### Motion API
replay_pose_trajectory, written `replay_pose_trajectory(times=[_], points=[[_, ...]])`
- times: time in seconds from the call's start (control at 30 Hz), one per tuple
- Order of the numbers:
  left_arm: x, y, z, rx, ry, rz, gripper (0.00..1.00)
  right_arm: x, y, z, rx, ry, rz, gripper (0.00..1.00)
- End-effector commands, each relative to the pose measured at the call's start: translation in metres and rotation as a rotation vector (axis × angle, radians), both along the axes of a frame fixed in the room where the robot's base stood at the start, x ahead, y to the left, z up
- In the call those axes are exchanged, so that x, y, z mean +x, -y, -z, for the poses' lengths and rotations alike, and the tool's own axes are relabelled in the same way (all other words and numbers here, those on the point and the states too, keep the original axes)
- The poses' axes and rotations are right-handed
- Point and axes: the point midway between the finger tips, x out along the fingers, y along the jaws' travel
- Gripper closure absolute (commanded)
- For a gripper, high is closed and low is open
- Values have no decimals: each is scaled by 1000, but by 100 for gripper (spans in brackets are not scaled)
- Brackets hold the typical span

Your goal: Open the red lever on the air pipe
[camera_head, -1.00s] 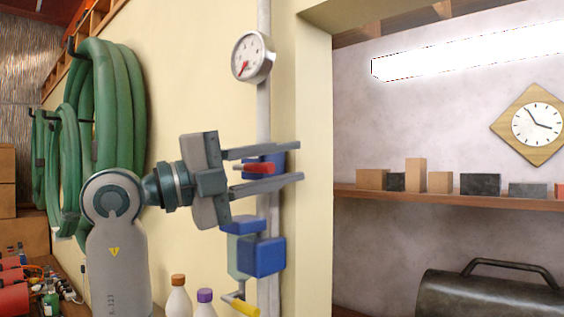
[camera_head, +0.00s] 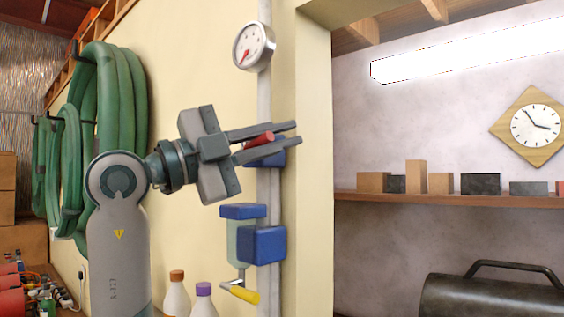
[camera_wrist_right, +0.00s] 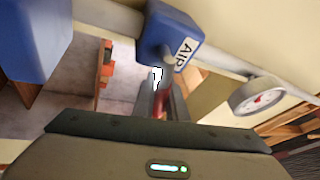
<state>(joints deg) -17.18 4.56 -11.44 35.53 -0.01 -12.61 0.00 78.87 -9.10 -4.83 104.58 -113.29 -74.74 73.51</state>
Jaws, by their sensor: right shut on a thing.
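The red lever (camera_head: 259,140) sits in front of a blue valve body (camera_head: 268,155) on the grey vertical air pipe (camera_head: 264,103). My right gripper (camera_head: 293,132) is shut on the lever, which lies between its two fingers and tilts up to the right. In the right wrist view the red lever (camera_wrist_right: 160,103) shows between the fingers, partly hidden. The blue valve (camera_wrist_right: 168,36) there carries a white label, partly readable. My left gripper does not show in either view.
A round gauge (camera_head: 253,47) is on the pipe above. A blue-capped unit (camera_head: 262,245) with a yellow lever (camera_head: 241,292) hangs below. Green hoses (camera_head: 112,130) hang at the left. Two bottles (camera_head: 204,300) stand below the arm. A wall edge (camera_head: 313,160) is right of the pipe.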

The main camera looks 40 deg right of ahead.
Motion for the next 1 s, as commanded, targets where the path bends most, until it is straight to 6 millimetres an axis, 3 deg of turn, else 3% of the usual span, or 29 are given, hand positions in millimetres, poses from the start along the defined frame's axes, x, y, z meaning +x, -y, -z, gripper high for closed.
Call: replay_pose_trajectory(times=[0.03,0.33,0.97,1.0], points=[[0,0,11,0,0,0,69,0,0,4,-2,-33,0,100],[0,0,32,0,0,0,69,8,-1,-10,-16,-236,-1,100],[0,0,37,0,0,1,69,12,-1,-17,-23,-326,0,100],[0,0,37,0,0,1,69,12,-1,-17,-23,-326,0,86]])
